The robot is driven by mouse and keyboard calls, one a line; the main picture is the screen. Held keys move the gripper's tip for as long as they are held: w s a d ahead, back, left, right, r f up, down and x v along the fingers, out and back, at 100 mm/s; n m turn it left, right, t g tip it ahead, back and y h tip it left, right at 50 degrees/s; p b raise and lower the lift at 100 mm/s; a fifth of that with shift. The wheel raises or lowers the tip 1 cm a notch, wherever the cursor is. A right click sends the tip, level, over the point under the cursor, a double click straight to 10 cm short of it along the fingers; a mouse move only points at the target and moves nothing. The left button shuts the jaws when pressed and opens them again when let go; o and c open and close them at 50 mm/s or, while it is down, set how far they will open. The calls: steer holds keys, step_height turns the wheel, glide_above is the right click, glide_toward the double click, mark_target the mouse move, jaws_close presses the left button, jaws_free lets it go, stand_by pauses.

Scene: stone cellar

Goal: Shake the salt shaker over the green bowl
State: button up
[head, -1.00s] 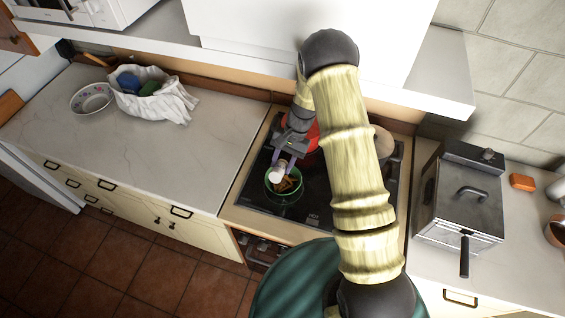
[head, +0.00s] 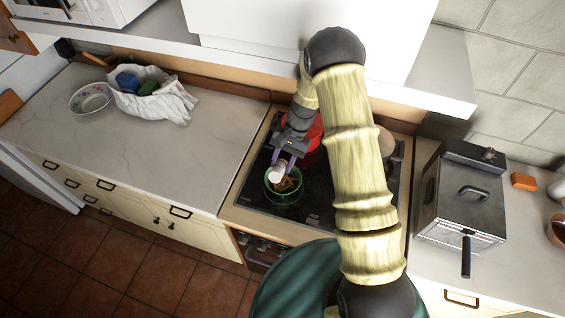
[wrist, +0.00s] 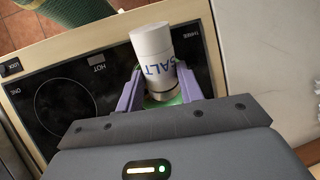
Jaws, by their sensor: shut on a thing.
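A white salt shaker (wrist: 153,50) with blue "SALT" lettering is held between the purple fingers of my gripper (wrist: 165,88) in the wrist view. In the head view the shaker (head: 277,173) is tilted over the green bowl (head: 270,192). My gripper (head: 286,158) is shut on the shaker just above the bowl. The bowl stands on the black cooktop and holds brown-orange pieces. In the wrist view only a sliver of green shows behind the shaker; most of the bowl is hidden.
A red pot (head: 311,140) and a tan round item (head: 385,143) sit at the back of the cooktop (head: 318,200), partly behind my arm. A steel fryer (head: 460,205) stands right. On the left counter are a patterned bowl (head: 90,98) and a white cloth bag (head: 165,100). The counter's middle is clear.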

steer(key=shift+w, duration=0.1)
step_height(320, 180, down, 3)
steer(key=b, duration=0.2)
steer(key=shift+w+f+b, duration=0.1)
steer(key=shift+b, duration=0.3)
steer(key=shift+r+p, duration=1)
steer(key=shift+r, duration=0.7)
step_height(320, 180, down, 3)
steer(key=shift+f+b, duration=0.15)
steer(key=shift+b, duration=1.1)
